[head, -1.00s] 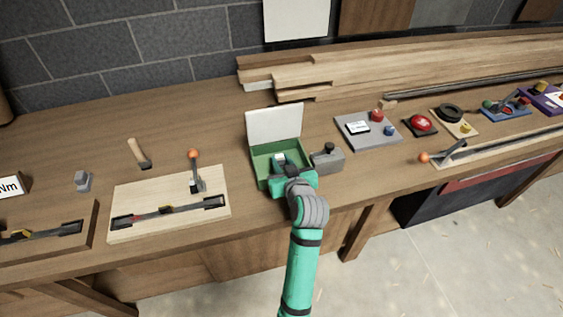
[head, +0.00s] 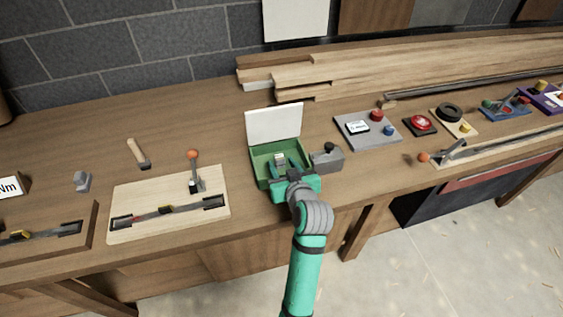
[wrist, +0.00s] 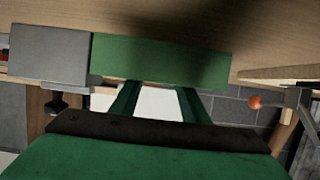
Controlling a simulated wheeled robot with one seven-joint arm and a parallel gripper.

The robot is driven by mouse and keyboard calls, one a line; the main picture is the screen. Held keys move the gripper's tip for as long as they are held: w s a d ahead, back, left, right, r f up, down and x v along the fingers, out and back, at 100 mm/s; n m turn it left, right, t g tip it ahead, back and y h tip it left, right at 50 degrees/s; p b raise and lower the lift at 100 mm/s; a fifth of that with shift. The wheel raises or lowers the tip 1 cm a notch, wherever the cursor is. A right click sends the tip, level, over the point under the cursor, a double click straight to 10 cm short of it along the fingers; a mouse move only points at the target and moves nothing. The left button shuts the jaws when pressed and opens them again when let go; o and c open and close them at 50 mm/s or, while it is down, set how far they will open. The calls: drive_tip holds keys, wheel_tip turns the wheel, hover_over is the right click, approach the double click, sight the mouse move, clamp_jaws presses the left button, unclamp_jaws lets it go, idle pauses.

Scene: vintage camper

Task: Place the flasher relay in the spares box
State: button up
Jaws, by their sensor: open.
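The spares box appears to be the green box (head: 262,167), its pale lid (head: 275,124) standing open at the back. A small pale block (head: 280,158), apparently the flasher relay, is inside the box; its exact contact with the floor is unclear. My gripper (head: 281,167) is open over the front of the box, fingers pointing in, with the block at or just beyond the fingertips. In the wrist view, the two fingers (wrist: 158,104) are apart, their tips hidden by the green box wall (wrist: 160,60); the block is not visible there.
A grey block with a black knob (head: 327,160) adjoins the box's right side. A wooden board with an orange-topped lever (head: 193,170) lies left, and a grey button panel (head: 368,130) right. Stacked planks (head: 400,72) line the back.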

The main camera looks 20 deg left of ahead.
drive_tip(key=v, duration=0.9)
drive_tip(key=shift+s+d+r, duration=0.1)
drive_tip(key=shift+d+r, duration=0.05)
drive_tip(key=shift+d, duration=0.05)
